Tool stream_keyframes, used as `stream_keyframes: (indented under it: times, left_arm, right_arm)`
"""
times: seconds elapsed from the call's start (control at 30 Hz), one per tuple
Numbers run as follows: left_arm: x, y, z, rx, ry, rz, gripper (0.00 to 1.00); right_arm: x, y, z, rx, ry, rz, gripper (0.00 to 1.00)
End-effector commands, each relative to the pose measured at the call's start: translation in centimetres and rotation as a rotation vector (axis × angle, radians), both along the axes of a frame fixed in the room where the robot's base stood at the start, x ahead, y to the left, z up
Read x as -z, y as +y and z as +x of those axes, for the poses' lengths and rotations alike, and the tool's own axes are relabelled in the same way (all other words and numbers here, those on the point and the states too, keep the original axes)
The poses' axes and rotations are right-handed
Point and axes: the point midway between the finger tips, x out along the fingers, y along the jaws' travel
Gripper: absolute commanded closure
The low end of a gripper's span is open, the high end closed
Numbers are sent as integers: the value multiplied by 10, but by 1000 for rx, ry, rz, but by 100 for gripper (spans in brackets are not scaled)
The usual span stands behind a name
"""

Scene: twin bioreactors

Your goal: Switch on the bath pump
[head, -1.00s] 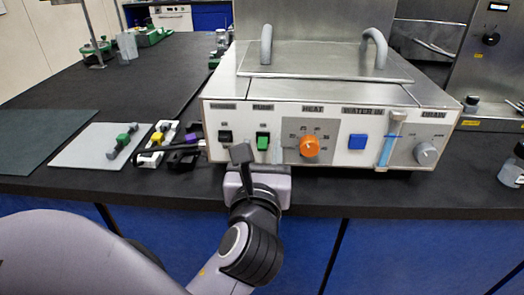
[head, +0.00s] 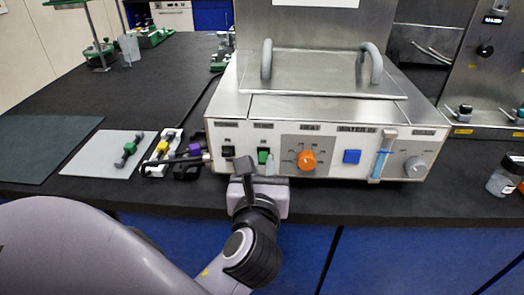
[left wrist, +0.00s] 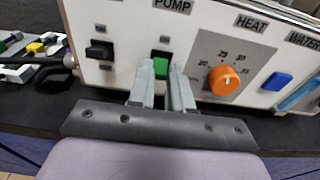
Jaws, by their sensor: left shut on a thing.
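The white bath unit (head: 322,175) stands on the dark bench with its control panel facing me. Its green pump switch (head: 264,155) sits under the PUMP label; it also shows in the left wrist view (left wrist: 160,68). My left gripper (head: 259,165) is at the panel in front of this switch. In the left wrist view its two grey fingers (left wrist: 162,78) stand on either side of the green switch, shut on it. The fingers hide the switch's lower part, so I cannot tell its exact tilt. My right gripper is in no view.
A black switch (left wrist: 98,50) is left of the pump switch, and an orange heat knob (left wrist: 223,80) and blue button (left wrist: 277,82) are to its right. A grey mat (head: 105,154) and small coloured clamps (head: 160,148) lie left of the bath.

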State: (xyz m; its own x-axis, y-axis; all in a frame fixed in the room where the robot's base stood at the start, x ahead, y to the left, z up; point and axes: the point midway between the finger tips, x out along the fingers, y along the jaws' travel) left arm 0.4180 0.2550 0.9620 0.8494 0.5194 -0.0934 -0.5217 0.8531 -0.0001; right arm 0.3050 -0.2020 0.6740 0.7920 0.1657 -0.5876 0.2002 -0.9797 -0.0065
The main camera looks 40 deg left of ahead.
Motion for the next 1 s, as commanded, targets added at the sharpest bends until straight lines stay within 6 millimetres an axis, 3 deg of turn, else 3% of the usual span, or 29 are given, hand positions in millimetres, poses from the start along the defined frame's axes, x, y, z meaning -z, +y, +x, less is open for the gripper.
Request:
stream_keyframes:
  times: [0.03, 0.4, 0.7, 1.0]
  left_arm:
    - [-10, 0, 0, -1, 18, -6, 100]
    - [-12, 1, 0, -2, 120, -72, 100]
    - [-15, 2, 2, -3, 211, -131, 100]
    - [-20, 3, 4, -2, 335, -209, 100]
  right_arm:
    - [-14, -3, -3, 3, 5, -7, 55]
    - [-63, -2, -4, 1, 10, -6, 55]
    - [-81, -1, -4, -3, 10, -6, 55]
    - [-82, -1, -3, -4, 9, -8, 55]
